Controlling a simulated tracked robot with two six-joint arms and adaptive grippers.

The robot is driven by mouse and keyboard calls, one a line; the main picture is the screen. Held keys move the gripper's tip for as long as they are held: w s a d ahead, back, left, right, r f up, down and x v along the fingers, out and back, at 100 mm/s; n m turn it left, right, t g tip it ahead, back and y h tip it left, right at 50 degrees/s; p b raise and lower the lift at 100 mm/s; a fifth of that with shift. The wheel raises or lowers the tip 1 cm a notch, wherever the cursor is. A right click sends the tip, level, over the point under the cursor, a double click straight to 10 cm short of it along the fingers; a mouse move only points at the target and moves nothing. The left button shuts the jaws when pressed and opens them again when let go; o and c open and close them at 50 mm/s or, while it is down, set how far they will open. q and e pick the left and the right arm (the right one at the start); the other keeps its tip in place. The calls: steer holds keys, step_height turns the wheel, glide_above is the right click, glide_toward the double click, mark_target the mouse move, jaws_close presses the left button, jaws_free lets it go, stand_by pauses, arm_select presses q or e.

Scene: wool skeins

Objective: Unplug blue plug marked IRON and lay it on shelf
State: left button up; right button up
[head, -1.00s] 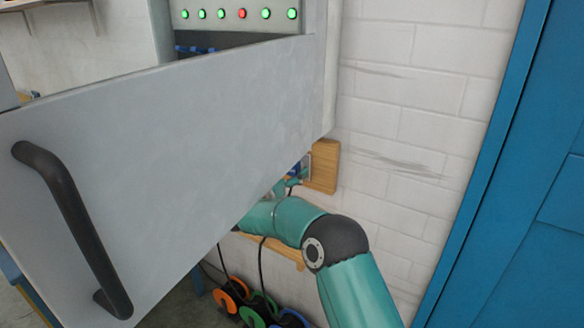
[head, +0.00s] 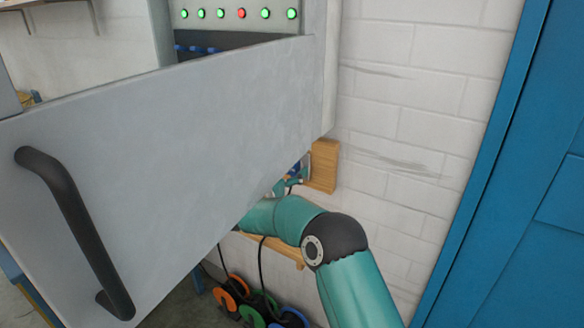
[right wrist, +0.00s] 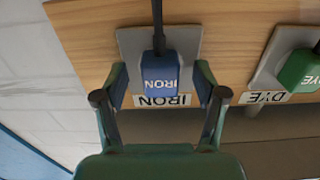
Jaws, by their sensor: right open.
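The blue plug marked IRON (right wrist: 160,73) sits in a grey socket plate (right wrist: 185,42) on a wooden board (right wrist: 95,35), with a dark cord running from it. An IRON label (right wrist: 162,100) is on the board beside it. My right gripper (right wrist: 161,76) is open, with one finger on each side of the plug; contact is not clear. In the head view this gripper (head: 293,184) is mostly hidden behind the grey panel, near the wooden board (head: 323,165). A wooden shelf (head: 280,248) is below it, partly behind my right arm. My left gripper is not in view.
A green plug (right wrist: 300,70) with a DYE label (right wrist: 268,97) is beside the blue one. A large grey panel with a dark handle (head: 70,220) blocks much of the head view. Coloured reels (head: 235,290) are on the floor. A blue door frame (head: 490,160) is at right.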

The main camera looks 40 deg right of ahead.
jaws_close()
stand_by(0.3)
steer(key=v, duration=0.6)
stand_by(1.0)
